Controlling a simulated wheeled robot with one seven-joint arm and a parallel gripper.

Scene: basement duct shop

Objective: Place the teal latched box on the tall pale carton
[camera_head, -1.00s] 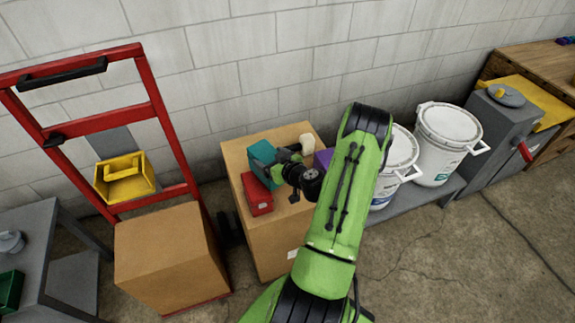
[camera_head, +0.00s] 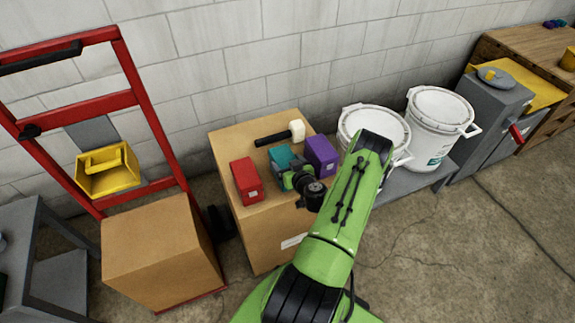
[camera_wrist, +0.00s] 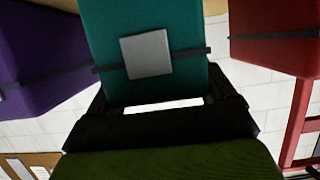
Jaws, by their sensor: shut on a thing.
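The teal latched box (camera_head: 280,157) is over the top of the tall pale carton (camera_head: 226,148), between a red box and a purple box. My gripper (camera_head: 289,172) is shut on it from the front right. In the wrist view the teal box (camera_wrist: 140,25) fills the middle, with a grey latch plate and a dark strap, and the dark fingers (camera_wrist: 155,92) are at its sides. My gripper hides its near side in the head view. I cannot tell whether its bottom touches the carton top.
The red box (camera_head: 246,181) is close on the left, the purple box (camera_head: 322,156) close on the right. A mallet (camera_head: 280,134) lies behind. White buckets (camera_head: 438,125) stand right; a red hand truck (camera_head: 145,100) with a brown carton (camera_head: 150,250) stands left.

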